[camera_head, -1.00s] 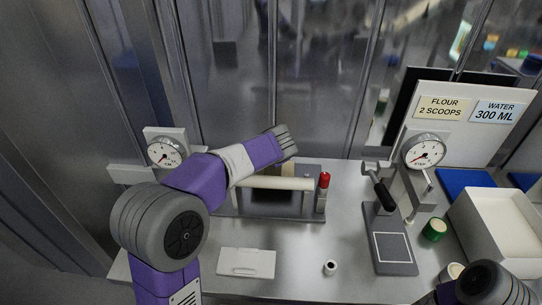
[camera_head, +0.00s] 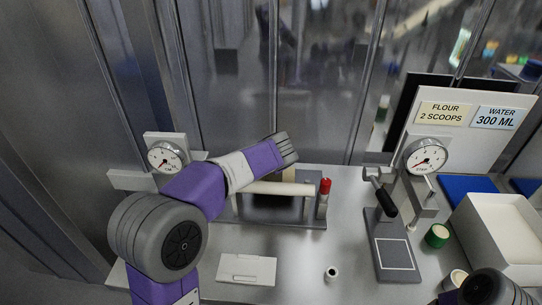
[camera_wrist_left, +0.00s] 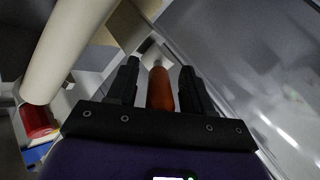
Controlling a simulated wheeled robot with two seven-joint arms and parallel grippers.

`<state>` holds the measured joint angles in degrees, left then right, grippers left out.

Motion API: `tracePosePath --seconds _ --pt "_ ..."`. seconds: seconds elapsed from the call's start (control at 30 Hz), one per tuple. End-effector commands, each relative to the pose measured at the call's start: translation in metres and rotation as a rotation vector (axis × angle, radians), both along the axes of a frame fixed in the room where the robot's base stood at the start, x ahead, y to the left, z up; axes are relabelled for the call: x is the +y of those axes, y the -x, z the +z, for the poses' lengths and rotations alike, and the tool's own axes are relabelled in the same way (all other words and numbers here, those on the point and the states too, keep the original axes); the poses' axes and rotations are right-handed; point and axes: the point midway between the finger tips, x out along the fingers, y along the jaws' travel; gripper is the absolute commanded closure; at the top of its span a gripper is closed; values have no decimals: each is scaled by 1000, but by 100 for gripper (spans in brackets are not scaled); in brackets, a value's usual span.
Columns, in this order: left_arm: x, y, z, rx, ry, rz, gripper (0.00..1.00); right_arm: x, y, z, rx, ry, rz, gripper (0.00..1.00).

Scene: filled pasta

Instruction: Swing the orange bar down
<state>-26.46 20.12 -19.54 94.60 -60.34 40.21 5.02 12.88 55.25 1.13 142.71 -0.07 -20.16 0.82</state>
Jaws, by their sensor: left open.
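The orange bar (camera_wrist_left: 160,90) shows in the left wrist view as a short rounded handle pointing away from the camera. It lies between the two black fingers of my left gripper (camera_wrist_left: 158,72), which is open, with a gap on each side of the bar. In the head view my left forearm and wrist (camera_head: 250,165) reach over the pasta roller machine, and they hide the bar and the fingers. My right arm (camera_head: 487,290) shows only in the lower right corner; its gripper is out of view.
A dial gauge (camera_head: 165,157) stands left, a lever press (camera_head: 390,235) right. A white plate (camera_head: 247,269) and small cup (camera_head: 331,273) lie in front.

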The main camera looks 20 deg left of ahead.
Motion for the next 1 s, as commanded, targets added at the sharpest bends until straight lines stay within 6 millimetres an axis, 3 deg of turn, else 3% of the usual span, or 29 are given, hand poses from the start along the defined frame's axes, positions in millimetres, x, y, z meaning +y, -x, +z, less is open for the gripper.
tracePosePath --seconds 0.17,0.5,0.9,1.0 --pt "-4 7 9 -3 2 -3 49 0 0 2 0 0 0 29" --pt "-21 42 45 -1 1 -1 49 0 0 8 0 0 0 29" --pt "-25 50 52 1 0 1 49 0 0 9 0 0 0 29" --pt "-24 49 52 1 0 1 65 0 0 9 0 0 0 29"
